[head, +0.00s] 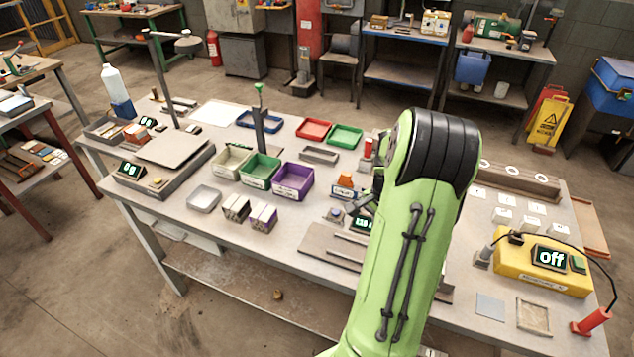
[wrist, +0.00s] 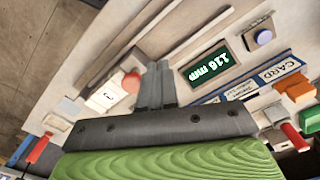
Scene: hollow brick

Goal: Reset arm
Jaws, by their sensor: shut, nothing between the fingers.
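My green arm (head: 400,240) reaches over the right half of the workbench (head: 240,225) in the head view and hides part of the bench. In the wrist view my gripper (wrist: 155,82) is shut, with its two grey fingers together and nothing between them. The fingers point at the bench near a measuring display reading about 116 mm (wrist: 210,62) and a small white block with an orange-red button (wrist: 118,90). The gap between fingertips and bench cannot be judged.
White, green and purple bins (head: 292,182) stand mid-bench, beside a scale (head: 165,165) on the left. A yellow box reading "Off" (head: 545,265) and a red-handled tool (head: 592,322) lie at the right. An orange piece (wrist: 295,88) and a CARD label (wrist: 278,70) are near my gripper.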

